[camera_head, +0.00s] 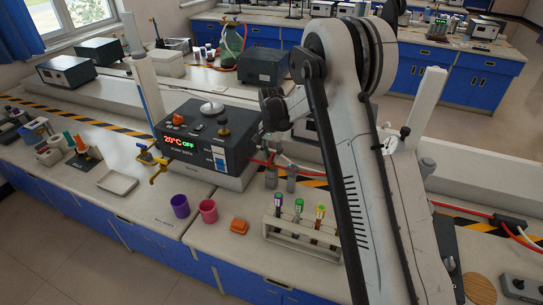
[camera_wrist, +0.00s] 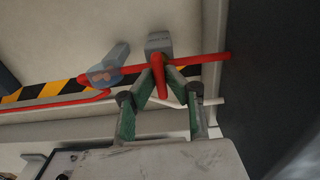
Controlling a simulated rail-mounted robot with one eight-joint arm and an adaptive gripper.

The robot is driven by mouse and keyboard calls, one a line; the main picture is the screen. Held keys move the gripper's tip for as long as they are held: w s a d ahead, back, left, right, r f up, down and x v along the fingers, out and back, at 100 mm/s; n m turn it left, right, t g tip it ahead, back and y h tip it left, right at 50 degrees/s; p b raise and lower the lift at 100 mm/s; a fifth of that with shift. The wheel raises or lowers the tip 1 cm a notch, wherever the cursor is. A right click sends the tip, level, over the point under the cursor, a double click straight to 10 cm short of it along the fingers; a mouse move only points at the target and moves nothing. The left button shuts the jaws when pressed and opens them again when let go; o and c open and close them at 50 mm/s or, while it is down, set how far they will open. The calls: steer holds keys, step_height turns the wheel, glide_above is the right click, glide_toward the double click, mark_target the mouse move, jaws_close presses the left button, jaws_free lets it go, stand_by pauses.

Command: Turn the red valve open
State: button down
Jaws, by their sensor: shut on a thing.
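In the wrist view, the red valve has a red handle (camera_wrist: 159,82) lying across a red tube, with a grey body (camera_wrist: 158,42) behind it. My gripper (camera_wrist: 160,72) has its green-sided fingers closed in around the red handle, one on each side. In the head view, my arm stands in front of the bench and my fingertips cannot be made out. The red tube (camera_head: 262,163) shows there, leading to small grey fittings (camera_head: 291,179) beside the pump bath.
A second grey fitting with a pale blue round part (camera_wrist: 104,74) is close to the left of my fingers. The pump bath (camera_head: 207,140) stands left of the arm.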

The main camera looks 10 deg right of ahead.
steer(key=shift+b, duration=0.35)
steer(key=n+b, duration=0.3)
steer(key=b, duration=0.1)
steer(key=shift+f+n, duration=0.2)
steer(key=shift+n, duration=0.2)
steer(key=n+b, duration=0.5)
steer(key=n, duration=0.1)
steer(key=shift+r, duration=0.1)
steer(key=n+b, duration=0.2)
steer(key=n, duration=0.2)
steer(key=shift+r+n+b, duration=0.15)
steer(key=shift+n+b, duration=0.7)
steer(key=shift+n, duration=1.25)
steer(key=c, duration=1.8)
jaws_free()
